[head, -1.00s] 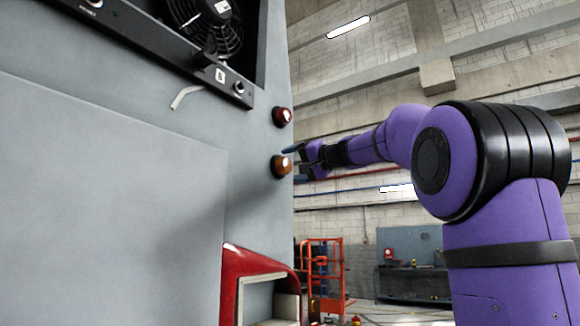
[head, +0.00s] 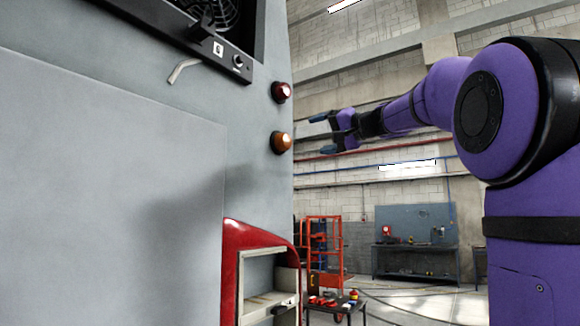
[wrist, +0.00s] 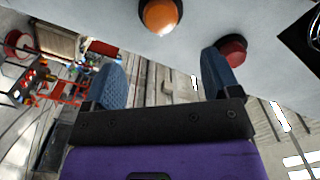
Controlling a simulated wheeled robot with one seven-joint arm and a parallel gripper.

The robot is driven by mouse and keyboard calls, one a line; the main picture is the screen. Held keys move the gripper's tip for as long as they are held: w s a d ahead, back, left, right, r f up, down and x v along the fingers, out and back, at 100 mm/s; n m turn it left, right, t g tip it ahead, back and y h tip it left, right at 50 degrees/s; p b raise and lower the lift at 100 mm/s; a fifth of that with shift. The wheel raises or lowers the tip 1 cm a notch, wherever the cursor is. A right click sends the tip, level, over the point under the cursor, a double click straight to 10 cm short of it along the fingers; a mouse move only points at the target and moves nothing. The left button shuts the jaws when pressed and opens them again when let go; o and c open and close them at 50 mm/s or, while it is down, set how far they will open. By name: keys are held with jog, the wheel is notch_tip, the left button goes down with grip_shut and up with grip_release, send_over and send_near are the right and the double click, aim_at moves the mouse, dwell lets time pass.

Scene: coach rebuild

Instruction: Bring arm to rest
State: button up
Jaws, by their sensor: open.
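My gripper (head: 320,132) is open and empty at the end of my purple arm, in the air to the right of the grey panel's edge. In the wrist view its two blue fingers stand apart, with nothing between them (wrist: 165,85). An orange lamp (head: 281,141) and a red lamp (head: 281,92) are mounted on the grey panel (head: 110,170), left of my gripper. In the wrist view the orange lamp (wrist: 160,14) lies beyond the fingers. The red lamp (wrist: 233,52) shows there partly behind the right finger.
A fan unit (head: 215,15) is set in the upper panel, with a bent handle (head: 183,70) below. A red-framed recess (head: 232,262) is low on the panel. Behind stand an orange frame (head: 322,250), a small table (head: 337,305) and a workbench (head: 415,262). Open air surrounds my gripper's right.

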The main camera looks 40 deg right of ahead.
jog(key=s+a+f+n+g+h, duration=0.1)
jog(key=s+a+f+g, duration=0.2)
jog(key=f, duration=0.8)
jog(key=s+a+f+n+g+h, duration=0.1)
jog(key=s+a+f+g, duration=0.3)
jog(key=s+a+f, duration=0.4)
jog(key=s+a+f+n+g+h, duration=0.1)
jog(key=s+a+f, duration=0.4)
jog(key=f, duration=1)
jog(key=a+n+g, duration=0.1)
jog(key=a+g, duration=0.1)
jog(key=a, duration=0.1)
jog(key=shift+s+a+f+h, duration=0.15)
jog(key=shift+s+f+h, duration=0.1)
jog(key=shift+f+h, duration=0.1)
jog(key=s+f, duration=0.2)
jog(key=f, duration=0.1)
jog(key=s+f+n+g+h, duration=0.1)
jog(key=s+f, duration=0.1)
jog(key=f, duration=0.1)
jog(key=s+f+n+h, duration=0.1)
jog(key=s+f, duration=0.1)
jog(key=f, duration=0.1)
jog(key=shift+s+f+g+h, duration=0.25)
jog(key=shift+s+f+g, duration=0.05)
jog(key=shift+s+g, duration=0.1)
jog(key=shift+c, duration=0.2)
